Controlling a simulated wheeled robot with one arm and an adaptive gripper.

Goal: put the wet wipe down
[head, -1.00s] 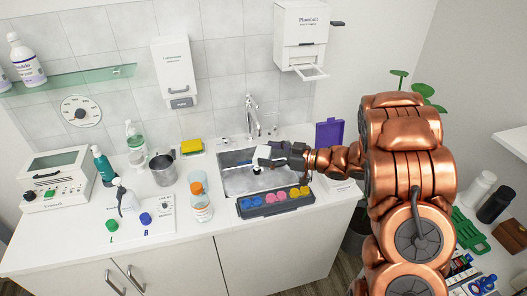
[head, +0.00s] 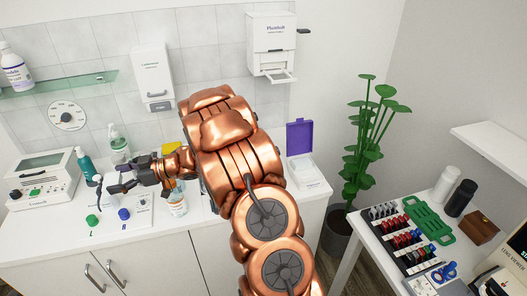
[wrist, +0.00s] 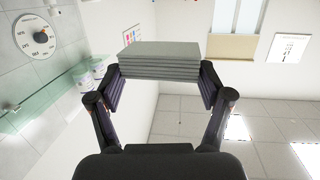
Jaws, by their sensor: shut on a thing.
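My gripper (head: 120,178) is over the left part of the white counter (head: 60,243), near the pump bottles and the white board with the green and blue caps. In the wrist view my gripper (wrist: 160,78) is shut on the wet wipe (wrist: 160,63), a flat, pale grey, layered folded stack held between both fingertips. In the head view I cannot make out the wipe at the fingers. My arm hides the sink and the tray in front of it.
A green cap (head: 92,220) and a blue cap (head: 124,214) sit below my gripper. A white box with a glass front (head: 43,177) stands left. A bottle (head: 177,206) is partly behind my arm. An open purple-lidded box (head: 307,172) stands right. The counter's front left strip is clear.

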